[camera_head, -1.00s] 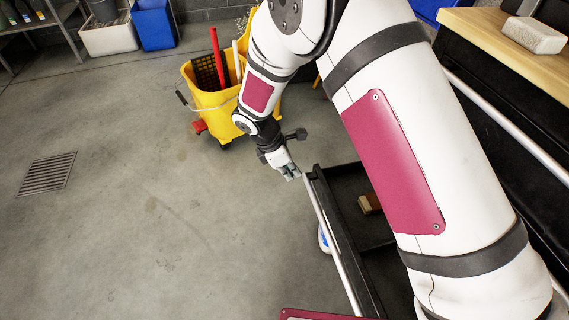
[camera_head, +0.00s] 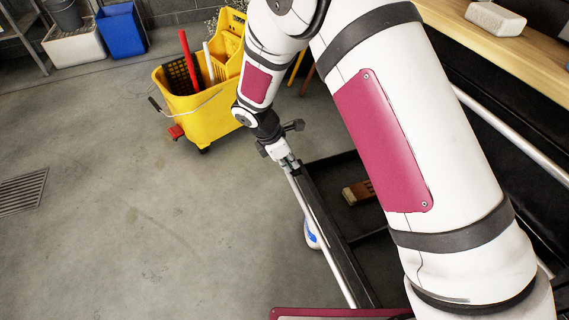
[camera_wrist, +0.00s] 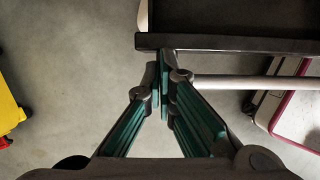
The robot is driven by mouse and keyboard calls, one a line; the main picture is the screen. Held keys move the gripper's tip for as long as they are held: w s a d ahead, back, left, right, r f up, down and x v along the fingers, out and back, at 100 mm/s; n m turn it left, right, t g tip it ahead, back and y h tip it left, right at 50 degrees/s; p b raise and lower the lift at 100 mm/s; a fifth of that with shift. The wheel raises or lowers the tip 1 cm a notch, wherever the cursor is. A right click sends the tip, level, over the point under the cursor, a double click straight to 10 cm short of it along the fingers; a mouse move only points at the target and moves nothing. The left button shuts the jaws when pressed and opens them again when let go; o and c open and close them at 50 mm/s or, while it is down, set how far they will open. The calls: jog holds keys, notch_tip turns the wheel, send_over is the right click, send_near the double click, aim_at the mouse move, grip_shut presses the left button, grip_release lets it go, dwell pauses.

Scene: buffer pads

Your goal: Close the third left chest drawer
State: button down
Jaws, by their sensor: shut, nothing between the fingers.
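The open chest drawer (camera_head: 314,192) is black, with a long silver bar handle (camera_head: 325,245) along its front. It sticks out from the black chest (camera_head: 530,130) at the right. A brown and cream block (camera_head: 357,192) lies inside it. My gripper (camera_head: 288,162) is at the far end of the drawer front, by the end of the handle. In the wrist view my gripper (camera_wrist: 165,95) is shut and empty, its fingertips close to the drawer's front edge (camera_wrist: 230,43). The handle (camera_wrist: 235,82) runs right from beside the fingers. I cannot tell whether they touch. My arm hides part of the drawer.
A yellow mop bucket (camera_head: 205,105) stands on the floor beyond my gripper. A wooden worktop (camera_head: 455,25) with a pale block (camera_head: 495,18) is above the chest. A white and blue object (camera_head: 311,235) is below the handle.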

jog(key=w+d+p, duration=0.1)
jog(key=w+d, duration=0.1)
jog(key=d, duration=0.4)
jog(key=w+d+p, duration=0.1)
jog(key=w+d, duration=0.2)
jog(key=d, duration=0.3)
jog(key=w+d+p, duration=0.1)
jog(key=w+d, duration=0.1)
jog(key=d, duration=0.5)
jog(key=shift+w+f, duration=0.1)
jog(key=shift+w, duration=0.3)
jog(key=a, duration=0.1)
jog(key=s+a, duration=0.1)
jog(key=a, duration=0.2)
jog(key=shift+s, duration=0.3)
jog(key=p+v, duration=0.2)
jog(key=v, duration=0.8)
jog(key=shift+d+p, duration=0.15)
jog(key=shift+p, duration=0.2)
